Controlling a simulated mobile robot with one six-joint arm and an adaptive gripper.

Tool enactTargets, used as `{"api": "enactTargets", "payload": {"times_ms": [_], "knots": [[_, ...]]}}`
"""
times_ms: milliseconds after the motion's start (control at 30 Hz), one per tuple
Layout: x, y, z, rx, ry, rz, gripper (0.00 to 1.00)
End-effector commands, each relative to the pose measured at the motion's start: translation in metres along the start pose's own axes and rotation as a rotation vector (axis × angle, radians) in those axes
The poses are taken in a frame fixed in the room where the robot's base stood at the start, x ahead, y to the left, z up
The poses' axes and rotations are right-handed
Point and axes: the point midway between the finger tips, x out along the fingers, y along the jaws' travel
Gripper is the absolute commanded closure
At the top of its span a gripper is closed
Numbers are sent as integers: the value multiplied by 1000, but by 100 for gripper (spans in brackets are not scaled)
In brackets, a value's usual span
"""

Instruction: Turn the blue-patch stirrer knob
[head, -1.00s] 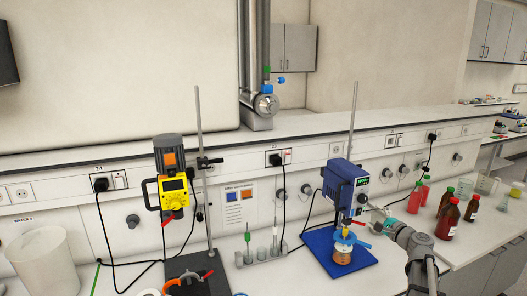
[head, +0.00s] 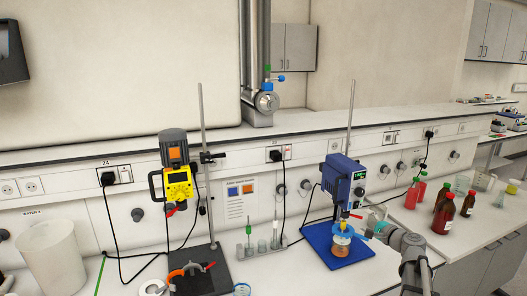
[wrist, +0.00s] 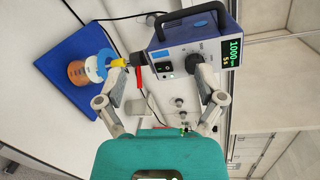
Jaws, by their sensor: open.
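The blue stirrer (head: 342,180) hangs on a stand over a blue base plate (head: 317,238), above a jar of orange-brown liquid (head: 341,243). In the wrist view the stirrer (wrist: 172,28) has a lit green display (wrist: 230,48) reading 1000 and a panel with a black switch. My gripper (wrist: 155,80) is open and empty, its fingers apart in front of the stirrer's panel side. In the head view my gripper (head: 372,217) is right of and below the stirrer body.
A yellow stirrer (head: 179,183) with an orange patch hangs on another stand at left. A tube rack (head: 262,253) stands between the stands. Red and brown bottles (head: 444,216) stand at right. A white beaker (head: 52,258) is at far left. Black cables hang along the wall.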

Motion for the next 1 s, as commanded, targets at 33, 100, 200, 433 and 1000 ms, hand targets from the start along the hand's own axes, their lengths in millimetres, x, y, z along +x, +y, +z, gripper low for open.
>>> {"api": "enactTargets", "payload": {"times_ms": [33,100,200,433,1000], "knots": [[2,7,7,-18,-11,19,12],[5,17,17,-50,-28,54,12],[8,33,32,-103,-55,111,12],[13,90,81,-283,-155,309,12],[-49,258,185,-856,-495,1003,12]]}}
